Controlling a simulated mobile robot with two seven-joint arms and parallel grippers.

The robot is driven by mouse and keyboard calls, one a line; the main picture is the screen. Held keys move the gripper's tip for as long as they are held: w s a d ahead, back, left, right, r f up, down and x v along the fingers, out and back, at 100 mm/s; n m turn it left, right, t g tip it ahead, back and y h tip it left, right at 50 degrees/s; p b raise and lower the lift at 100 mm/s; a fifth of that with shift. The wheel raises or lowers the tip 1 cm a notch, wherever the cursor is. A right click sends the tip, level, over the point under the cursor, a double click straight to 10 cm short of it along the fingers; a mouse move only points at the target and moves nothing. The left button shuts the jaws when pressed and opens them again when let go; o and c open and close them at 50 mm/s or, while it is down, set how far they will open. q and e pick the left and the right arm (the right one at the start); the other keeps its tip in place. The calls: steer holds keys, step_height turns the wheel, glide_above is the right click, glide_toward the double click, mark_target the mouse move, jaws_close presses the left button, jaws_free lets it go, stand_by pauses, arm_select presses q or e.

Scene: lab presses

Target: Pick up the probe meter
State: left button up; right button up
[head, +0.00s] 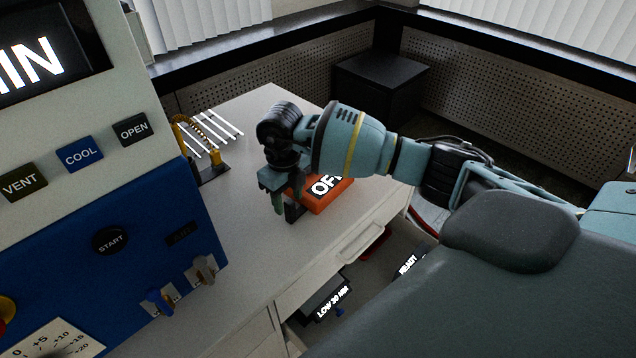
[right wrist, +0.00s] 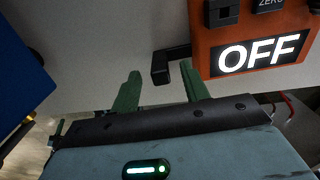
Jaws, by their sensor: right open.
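The probe meter, an orange box with a lit OFF display (head: 327,186), lies on the pale bench top, partly hidden behind my right gripper in the head view. In the right wrist view the orange box (right wrist: 220,50) is at the upper right, with a ZERO button at its top. A black bent bar (right wrist: 168,66) sticks out beside its left side. My right gripper (head: 287,196) points down over the bench at the meter's left end. Its green fingers (right wrist: 158,72) are apart, with the bar's end appearing between them; contact cannot be told. My left gripper is not in view.
A blue and white press panel (head: 130,225) with buttons and toggles stands at the left. A black rack with a coiled yellow cable (head: 205,165) and white rods is behind the gripper. An open drawer (head: 345,285) below the bench's front edge holds devices.

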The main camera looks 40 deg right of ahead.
steer(key=shift+f, duration=1.2)
jaws_close()
steer(key=shift+r, duration=0.1)
stand_by(0.4)
